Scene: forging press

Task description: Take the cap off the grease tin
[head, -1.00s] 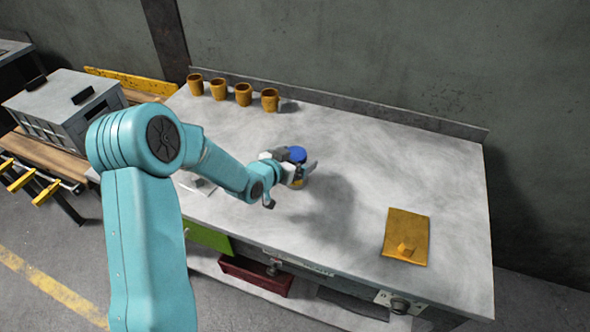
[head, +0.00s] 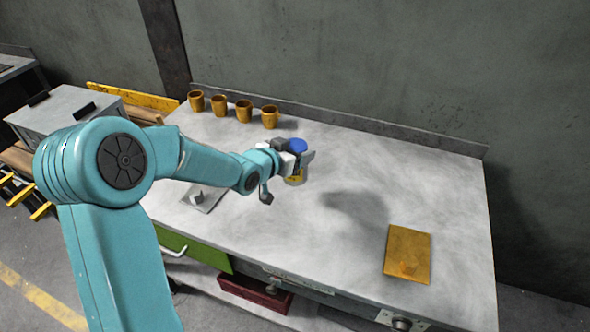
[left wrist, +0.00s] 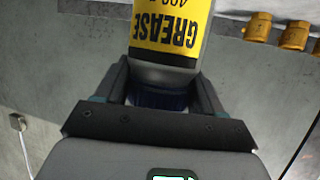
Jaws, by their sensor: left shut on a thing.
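The blue cap (left wrist: 158,99) lies between the fingers there. My left gripper (head: 297,158) comes in from the left and is shut on the cap, its fingers on either side. The fingers hide part of the tin's upper end. I cannot tell whether the cap has turned. My right gripper is not in view.
Several ochre cups (head: 244,110) stand in a row along the back of the bench (head: 340,255). A yellow plate (head: 408,250) lies at the right. A small grey plate with a knob (head: 203,197) lies near the left front edge. The middle right is clear.

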